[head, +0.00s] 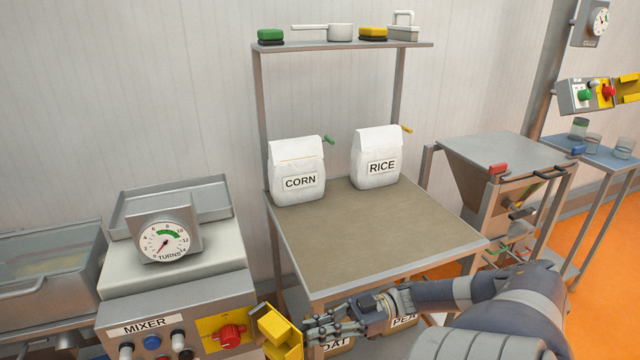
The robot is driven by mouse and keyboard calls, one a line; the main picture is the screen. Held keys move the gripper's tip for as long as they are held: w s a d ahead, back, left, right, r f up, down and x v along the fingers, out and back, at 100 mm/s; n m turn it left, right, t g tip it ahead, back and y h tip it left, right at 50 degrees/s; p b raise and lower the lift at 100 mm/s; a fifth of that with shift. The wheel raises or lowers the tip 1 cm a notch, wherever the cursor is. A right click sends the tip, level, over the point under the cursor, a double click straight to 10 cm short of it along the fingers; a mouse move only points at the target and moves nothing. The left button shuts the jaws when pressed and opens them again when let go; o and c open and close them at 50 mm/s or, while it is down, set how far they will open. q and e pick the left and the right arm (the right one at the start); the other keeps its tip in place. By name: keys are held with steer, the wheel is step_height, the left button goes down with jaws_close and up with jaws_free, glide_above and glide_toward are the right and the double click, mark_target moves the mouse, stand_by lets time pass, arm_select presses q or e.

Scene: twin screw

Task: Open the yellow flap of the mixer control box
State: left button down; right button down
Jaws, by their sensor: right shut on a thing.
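The mixer control box (178,318) stands at the lower left, with a "MIXER" label and several buttons and knobs on its front. A red knob (230,335) sits on a yellow panel at its right end and is uncovered. The yellow flap (275,331) is swung out to the right of that panel. My right gripper (309,326) comes in from the right and is shut on the flap's outer right edge. The lower part of the box and flap is cut off by the picture's bottom edge. My left gripper is out of view.
A dial (164,242) stands on the mixer. A table (370,235) with a corn bag (297,172) and a rice bag (377,158) is behind my right arm, with more bags below. A hopper (490,160) stands at the right. Another control box (590,94) hangs at the far right.

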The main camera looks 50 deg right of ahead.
steer(key=c, duration=1.7)
jaws_free()
steer(key=shift+w+r, duration=0.3)
steer(key=shift+w, duration=0.25)
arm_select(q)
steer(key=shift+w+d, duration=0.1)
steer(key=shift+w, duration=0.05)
arm_select(e)
steer(key=shift+w+a+f, duration=0.1)
steer(key=shift+w, duration=0.1)
steer(key=shift+s, duration=0.1)
steer(key=v, duration=1.2)
steer(key=shift+f, duration=0.25)
